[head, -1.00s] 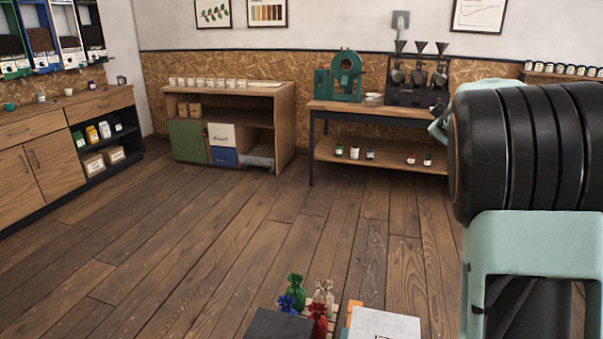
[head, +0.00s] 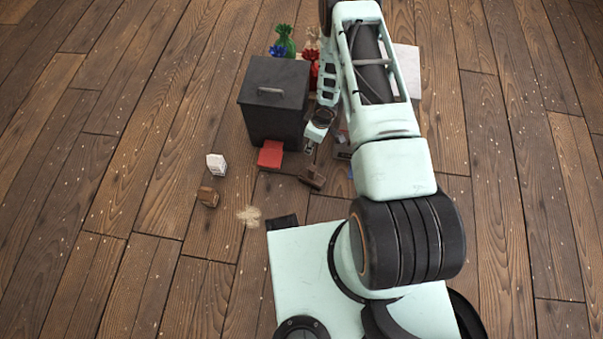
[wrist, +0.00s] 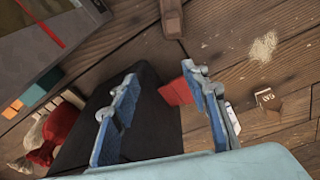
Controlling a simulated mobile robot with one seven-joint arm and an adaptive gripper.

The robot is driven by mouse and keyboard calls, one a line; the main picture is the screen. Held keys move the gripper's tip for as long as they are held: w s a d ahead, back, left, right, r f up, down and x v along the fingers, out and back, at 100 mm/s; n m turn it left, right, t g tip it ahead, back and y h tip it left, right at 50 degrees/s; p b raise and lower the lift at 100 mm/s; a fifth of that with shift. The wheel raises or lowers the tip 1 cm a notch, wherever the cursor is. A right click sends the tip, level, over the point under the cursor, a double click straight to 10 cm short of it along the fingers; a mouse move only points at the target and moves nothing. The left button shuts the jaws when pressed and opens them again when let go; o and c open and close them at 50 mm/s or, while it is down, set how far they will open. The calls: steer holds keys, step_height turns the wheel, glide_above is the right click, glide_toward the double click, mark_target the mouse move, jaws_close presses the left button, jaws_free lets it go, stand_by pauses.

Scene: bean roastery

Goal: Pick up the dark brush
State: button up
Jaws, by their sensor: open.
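A dark brown, block-like thing (head: 312,177), perhaps the dark brush, lies on the floor in the head view; its bristles cannot be made out. It seems to be the brown piece at the top edge of the wrist view (wrist: 172,18). My gripper (head: 311,150) points down just beyond it in the head view, apart from it. In the wrist view my gripper (wrist: 160,76) has its two blue fingers spread, with nothing held between them. A smaller brown block (head: 208,197) with a pale mark lies farther left; it also shows in the wrist view (wrist: 268,98).
A dark lidded bin (head: 262,115) stands close left of my gripper, with a red block (head: 270,154) at its foot. A white box (head: 216,164) and a pale spill (head: 250,215) lie left. Colored sacks (head: 285,40) stand behind the bin. Floor farther left is clear.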

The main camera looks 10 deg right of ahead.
steer(key=m, duration=0.1)
glide_toward(313, 169)
steer(key=shift+w+f+g+b, duration=0.2)
steer(key=shift+w+g+b, duration=0.2)
steer(key=shift+w+b, duration=0.05)
step_height(313, 169, down, 4)
steer(key=shift+w+a+r+b, duration=0.1)
steer(key=shift+b, duration=0.6)
steer(key=shift+w+a+f+b, duration=0.15)
steer(key=shift+f+b, duration=0.75)
steer(key=shift+f, duration=0.7)
steer(key=shift+w+a+f+b, duration=0.15)
steer(key=shift+f+b, duration=0.7)
steer(key=shift+f, duration=0.75)
jaws_close()
